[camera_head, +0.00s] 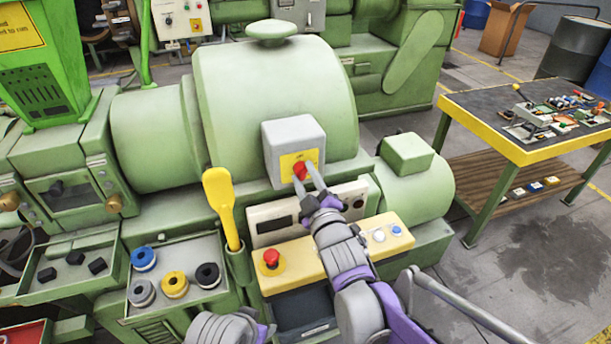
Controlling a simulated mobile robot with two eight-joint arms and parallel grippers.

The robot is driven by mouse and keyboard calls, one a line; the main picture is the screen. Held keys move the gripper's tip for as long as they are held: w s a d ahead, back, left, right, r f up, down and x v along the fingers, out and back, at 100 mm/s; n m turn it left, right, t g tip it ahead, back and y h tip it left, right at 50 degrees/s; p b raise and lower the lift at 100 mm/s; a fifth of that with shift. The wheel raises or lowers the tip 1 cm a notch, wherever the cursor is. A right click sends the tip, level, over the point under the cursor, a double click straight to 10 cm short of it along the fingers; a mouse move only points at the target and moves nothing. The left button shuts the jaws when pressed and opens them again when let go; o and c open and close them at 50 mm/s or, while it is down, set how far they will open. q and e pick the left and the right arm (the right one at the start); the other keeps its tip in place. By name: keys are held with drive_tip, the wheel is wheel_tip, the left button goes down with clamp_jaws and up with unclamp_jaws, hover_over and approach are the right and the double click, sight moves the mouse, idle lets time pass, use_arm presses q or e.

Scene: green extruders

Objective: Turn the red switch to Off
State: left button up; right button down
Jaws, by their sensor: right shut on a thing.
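The red switch (300,171) sits on a yellow plate (289,163) on the front of a grey box (292,133), fixed to the green extruder (270,85). My right gripper (305,180) reaches up to the switch, with its fingers shut on it. The fingers partly cover the switch, and I cannot read its position. My left arm shows at the bottom edge, but its fingers cannot be made out.
A yellow panel with a red mushroom button (271,257) lies below the switch. A yellow scoop (222,205) stands to the left. Tape rolls (174,284) lie in a tray at lower left. A workbench (520,153) with small parts stands at right, with open floor before it.

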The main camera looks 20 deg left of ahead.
drive_tip(key=n+p, duration=0.1)
drive_tip(key=n, duration=0.5)
drive_tip(key=shift+f+y, duration=0.1)
drive_tip(key=shift+y, duration=0.2)
drive_tip(key=shift+n, duration=0.5)
drive_tip(key=shift+c, duration=2.3)
unclamp_jaws()
drive_tip(key=r+b+v, duration=0.1)
drive_tip(key=v, duration=1)
drive_tip(key=shift+f, duration=0.3)
drive_tip(key=shift+w+d, duration=0.1)
